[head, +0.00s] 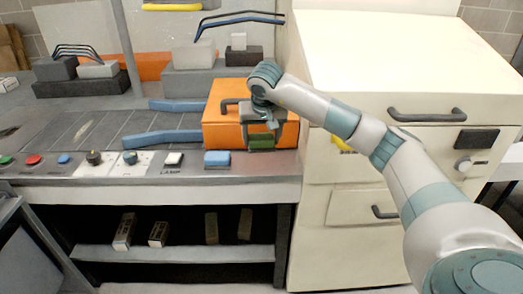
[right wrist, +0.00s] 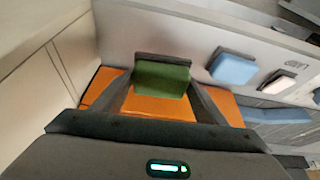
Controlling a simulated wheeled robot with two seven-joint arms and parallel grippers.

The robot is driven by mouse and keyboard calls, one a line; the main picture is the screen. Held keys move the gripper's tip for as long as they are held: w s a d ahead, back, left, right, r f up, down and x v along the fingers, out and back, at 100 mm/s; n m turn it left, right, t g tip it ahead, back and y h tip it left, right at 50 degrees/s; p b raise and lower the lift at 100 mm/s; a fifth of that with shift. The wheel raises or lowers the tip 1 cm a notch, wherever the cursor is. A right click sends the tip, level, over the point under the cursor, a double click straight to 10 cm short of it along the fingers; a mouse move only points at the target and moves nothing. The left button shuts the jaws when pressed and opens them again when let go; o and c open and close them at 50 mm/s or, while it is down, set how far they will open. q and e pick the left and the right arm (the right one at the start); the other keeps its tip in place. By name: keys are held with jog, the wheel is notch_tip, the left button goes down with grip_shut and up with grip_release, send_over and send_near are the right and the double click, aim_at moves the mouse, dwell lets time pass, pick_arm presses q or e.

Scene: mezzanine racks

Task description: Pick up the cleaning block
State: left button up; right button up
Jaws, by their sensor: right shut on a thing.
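The cleaning block appears to be the green block with a dark backing. In the head view the block (head: 262,142) is at the front of the orange box, above the front ledge. My right gripper (head: 266,125) reaches down over the orange box and is shut on the block. In the right wrist view the green block (right wrist: 162,79) sits between the two fingertips (right wrist: 160,92), with orange behind it. Whether the block touches the surface below is hard to tell. My left gripper is not in view.
The orange box (head: 222,112) is under my gripper. A blue block (head: 217,158) lies on the ledge to the left, near a white LAMP switch and several knobs. A cream cabinet (head: 390,60) stands close on the right.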

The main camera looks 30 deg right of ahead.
aim_at(261, 134)
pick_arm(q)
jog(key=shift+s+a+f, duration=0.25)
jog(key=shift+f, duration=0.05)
pick_arm(e)
jog(key=shift+r, duration=1.95)
jog(key=shift+o, duration=0.6)
jog(key=shift+f, duration=0.1)
